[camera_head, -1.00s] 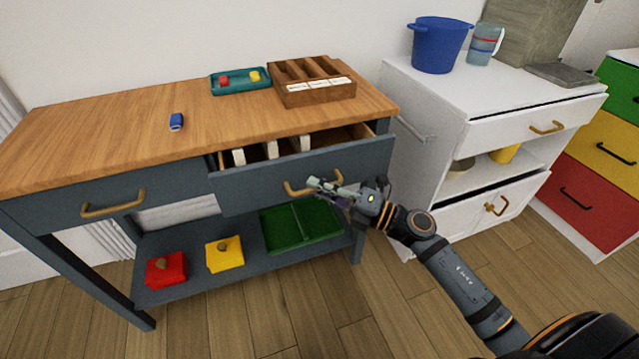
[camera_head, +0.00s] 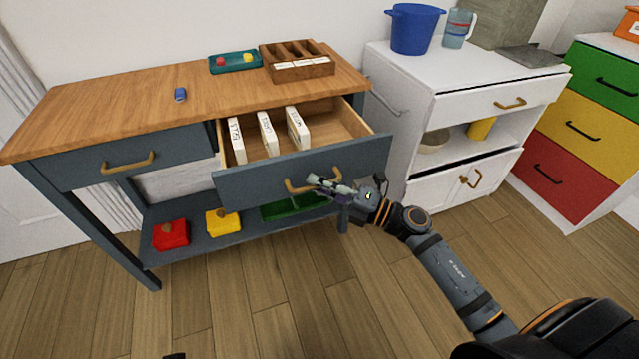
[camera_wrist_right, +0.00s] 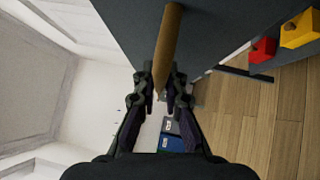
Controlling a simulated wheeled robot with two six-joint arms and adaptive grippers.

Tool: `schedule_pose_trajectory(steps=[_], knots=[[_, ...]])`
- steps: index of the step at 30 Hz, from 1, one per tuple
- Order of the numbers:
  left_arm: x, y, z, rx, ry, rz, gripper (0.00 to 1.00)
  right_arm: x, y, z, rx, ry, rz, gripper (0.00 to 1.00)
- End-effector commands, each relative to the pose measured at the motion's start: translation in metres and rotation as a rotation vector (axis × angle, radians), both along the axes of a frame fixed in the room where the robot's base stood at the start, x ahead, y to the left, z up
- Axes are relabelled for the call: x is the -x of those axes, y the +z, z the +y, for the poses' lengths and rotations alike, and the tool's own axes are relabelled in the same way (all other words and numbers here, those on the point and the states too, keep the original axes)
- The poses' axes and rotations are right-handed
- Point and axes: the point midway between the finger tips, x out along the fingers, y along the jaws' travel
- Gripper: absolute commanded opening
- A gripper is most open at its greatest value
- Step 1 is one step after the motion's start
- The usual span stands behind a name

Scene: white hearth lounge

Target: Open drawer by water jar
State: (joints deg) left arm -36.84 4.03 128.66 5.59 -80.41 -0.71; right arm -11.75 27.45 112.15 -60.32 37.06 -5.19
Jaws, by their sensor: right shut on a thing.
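The dark blue-grey right drawer (camera_head: 245,188) of the wood-topped table is pulled well out, showing its inside with several white labelled blocks (camera_head: 267,133) standing in it. Its tan handle (camera_head: 292,187) is in the jaws of my right gripper (camera_head: 327,186). In the right wrist view the handle (camera_wrist_right: 168,45) runs between the fingers of my right gripper (camera_wrist_right: 160,88). A clear bluish water jar (camera_head: 458,28) stands on the white cabinet (camera_head: 440,72), whose upper drawer (camera_head: 475,106) has a brass handle and looks shut. My left gripper is not in view.
On the tabletop (camera_head: 120,112) are a teal tray (camera_head: 222,66), a wooden divided box (camera_head: 318,70) and a small blue item (camera_head: 180,95). A blue bucket (camera_head: 412,30) stands beside the jar. Red (camera_head: 170,235) and yellow (camera_head: 223,223) lidded boxes sit on the lower shelf. The floor in front is clear.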

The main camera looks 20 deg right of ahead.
Motion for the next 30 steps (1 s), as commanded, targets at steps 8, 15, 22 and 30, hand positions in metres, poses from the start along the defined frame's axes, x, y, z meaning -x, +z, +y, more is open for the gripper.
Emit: schedule_pose_trajectory(steps=[8, 15, 22, 30], knots=[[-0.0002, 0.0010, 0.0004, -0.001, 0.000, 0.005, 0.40, -0.0001, -0.0005, -0.0001, 0.001, -0.001, 0.001, 0.00], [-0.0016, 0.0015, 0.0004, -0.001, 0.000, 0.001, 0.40, -0.0002, -0.0005, -0.0002, 0.001, -0.001, 0.001, 0.17], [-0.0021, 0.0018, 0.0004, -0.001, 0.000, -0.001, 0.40, -0.0001, -0.0001, -0.0001, 0.000, -0.001, 0.000, 0.34], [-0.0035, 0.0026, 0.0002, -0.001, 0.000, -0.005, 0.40, 0.0028, -0.0009, -0.0028, 0.002, 0.001, -0.001, 0.34]])
